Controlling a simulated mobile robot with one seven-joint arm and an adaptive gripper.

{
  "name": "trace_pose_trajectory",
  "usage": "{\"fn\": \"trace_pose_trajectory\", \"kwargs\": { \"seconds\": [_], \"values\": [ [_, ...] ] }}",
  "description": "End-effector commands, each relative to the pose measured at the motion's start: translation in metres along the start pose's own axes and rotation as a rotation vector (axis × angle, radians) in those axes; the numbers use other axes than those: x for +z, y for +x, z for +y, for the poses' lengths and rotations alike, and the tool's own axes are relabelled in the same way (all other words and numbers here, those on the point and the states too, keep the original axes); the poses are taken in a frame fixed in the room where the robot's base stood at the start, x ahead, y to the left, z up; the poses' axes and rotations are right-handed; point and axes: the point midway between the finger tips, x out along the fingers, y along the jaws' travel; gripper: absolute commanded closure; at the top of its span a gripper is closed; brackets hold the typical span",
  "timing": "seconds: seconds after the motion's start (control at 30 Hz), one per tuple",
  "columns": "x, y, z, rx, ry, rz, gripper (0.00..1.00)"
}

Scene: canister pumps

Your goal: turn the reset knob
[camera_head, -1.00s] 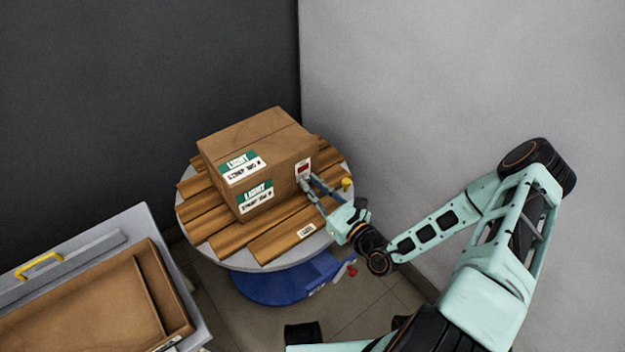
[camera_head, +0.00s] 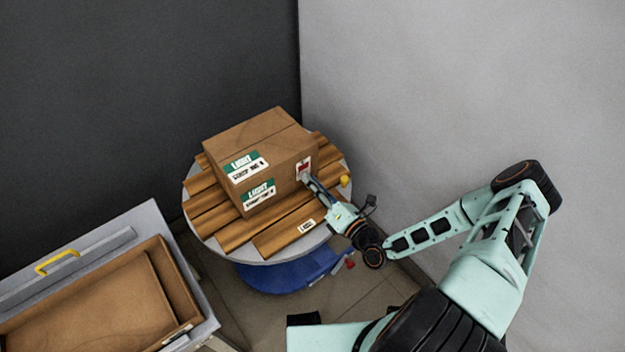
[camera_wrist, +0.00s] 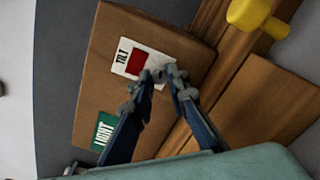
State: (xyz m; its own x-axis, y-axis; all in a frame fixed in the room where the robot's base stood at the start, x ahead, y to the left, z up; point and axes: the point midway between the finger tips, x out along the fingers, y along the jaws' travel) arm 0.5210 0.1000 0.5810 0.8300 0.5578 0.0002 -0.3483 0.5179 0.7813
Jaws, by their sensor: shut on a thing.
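A brown cardboard box (camera_head: 290,165) sits on a wooden-slatted round turntable (camera_head: 225,250). Its right side bears a white label with a red square (camera_wrist: 138,62) and the word TILT, also visible in the head view. My gripper (camera_wrist: 158,78) is at this label's lower right edge, its two fingers closed around a small grey piece. That piece looks like the reset knob (camera_wrist: 158,75), but the fingertips hide most of it. In the head view my gripper (camera_head: 305,180) reaches the box's right side from the lower right, with the wrist rolled.
A yellow knob (camera_head: 345,181) stands at the turntable's right edge, close to my gripper; it also shows in the wrist view (camera_wrist: 258,18). A grey-framed crate with a brown tray (camera_head: 100,300) is at lower left. Grey walls stand close behind and to the right.

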Motion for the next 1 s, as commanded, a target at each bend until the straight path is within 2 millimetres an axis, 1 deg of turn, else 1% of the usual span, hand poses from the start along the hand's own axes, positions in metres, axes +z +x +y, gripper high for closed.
{"fn": "trace_pose_trajectory", "kwargs": {
  "seconds": [0.2,0.43,0.7,1.0],
  "values": [
    [0.0002,0.0,0.0002,-0.001,0.171,-0.001,1.0],
    [-0.0001,0.0,-0.0002,-0.001,0.297,0.001,1.0],
    [-0.0002,-0.0002,-0.0006,-0.001,0.367,0.0,1.0],
    [-0.0004,-0.0002,-0.0007,-0.001,0.378,0.0,1.0]
  ]
}}
